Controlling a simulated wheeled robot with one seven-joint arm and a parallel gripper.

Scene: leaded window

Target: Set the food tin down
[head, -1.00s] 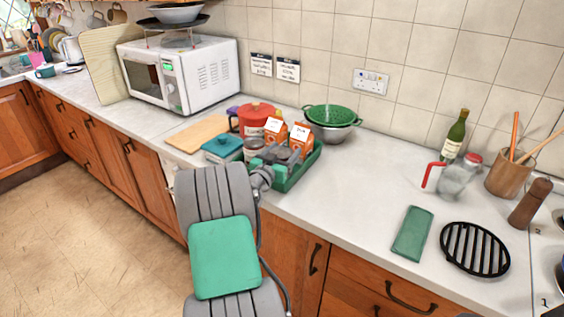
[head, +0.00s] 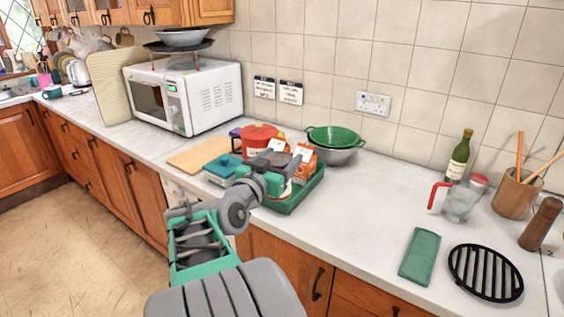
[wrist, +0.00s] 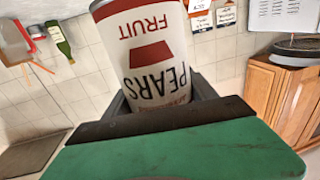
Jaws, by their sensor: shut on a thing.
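The food tin (wrist: 152,50) is white with a red band and the words FRUIT and PEARS, upside down in the wrist view. My gripper (wrist: 160,100) is shut on it, with dark fingers at its sides. In the head view my gripper (head: 280,166) is over the green tray (head: 296,203) on the worktop. The tin is mostly hidden there behind my gripper and wrist. Whether its base touches anything cannot be told.
An orange carton (head: 306,160), a red pot (head: 258,136) and a teal box (head: 222,168) crowd around my gripper. A green colander (head: 333,137) is behind. The worktop (head: 360,205) is clear to the right, up to a green cloth (head: 420,256).

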